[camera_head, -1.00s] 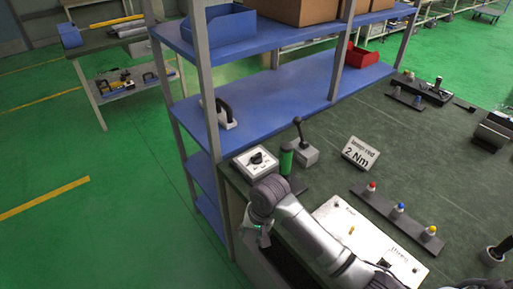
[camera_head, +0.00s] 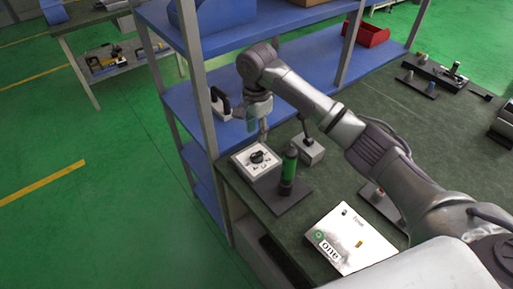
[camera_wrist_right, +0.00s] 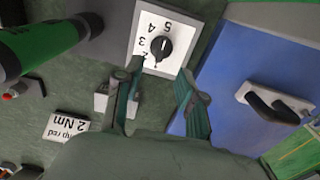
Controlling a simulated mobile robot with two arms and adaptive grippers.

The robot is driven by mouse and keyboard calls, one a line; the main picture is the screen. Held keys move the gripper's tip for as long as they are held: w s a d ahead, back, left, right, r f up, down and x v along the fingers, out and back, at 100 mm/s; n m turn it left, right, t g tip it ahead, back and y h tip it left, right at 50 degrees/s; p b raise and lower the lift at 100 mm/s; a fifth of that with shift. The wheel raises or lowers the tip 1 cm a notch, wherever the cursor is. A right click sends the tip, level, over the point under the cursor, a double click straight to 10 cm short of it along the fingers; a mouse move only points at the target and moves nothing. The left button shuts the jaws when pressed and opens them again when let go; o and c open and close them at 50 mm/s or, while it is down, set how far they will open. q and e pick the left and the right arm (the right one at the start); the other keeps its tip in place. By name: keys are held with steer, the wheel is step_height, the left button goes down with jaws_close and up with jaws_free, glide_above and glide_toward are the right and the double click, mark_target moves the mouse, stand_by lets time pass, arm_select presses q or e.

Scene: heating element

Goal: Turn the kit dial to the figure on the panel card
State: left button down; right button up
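The kit dial is a black knob (camera_head: 257,157) on a white box (camera_head: 245,170) at the bench's left end. The right wrist view shows the knob (camera_wrist_right: 158,47) with upside-down figures 5, 4, 3 and 2 around it; I cannot tell the selected figure. My right gripper (camera_wrist_right: 160,68) is open and empty, its fingertips either side of the knob in that view, apparently above it. In the head view it (camera_head: 264,134) points down over the box.
A green cylinder (camera_head: 289,165) stands upright on a dark base beside the dial box. A grey lever box (camera_head: 308,150) is behind it. A white panel (camera_head: 350,240) reading "one" lies nearer. A blue shelf (camera_head: 190,105) borders the bench at left, holding a black-handled object (camera_head: 221,103).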

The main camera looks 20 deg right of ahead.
glide_above(257, 153)
step_height(257, 153, down, 4)
steer(key=shift+s+f, duration=0.1)
steer(key=shift+f, duration=0.1)
step_height(257, 153, down, 4)
steer(key=shift+p, duration=0.4)
steer(key=shift+f, duration=0.7)
steer(key=shift+c, duration=0.4)
steer(key=c, duration=0.6)
jaws_close()
arm_select(q)
steer(key=shift+w+d+r, duration=0.15)
steer(key=shift+w+r, duration=0.5)
steer(key=shift+w, duration=0.35)
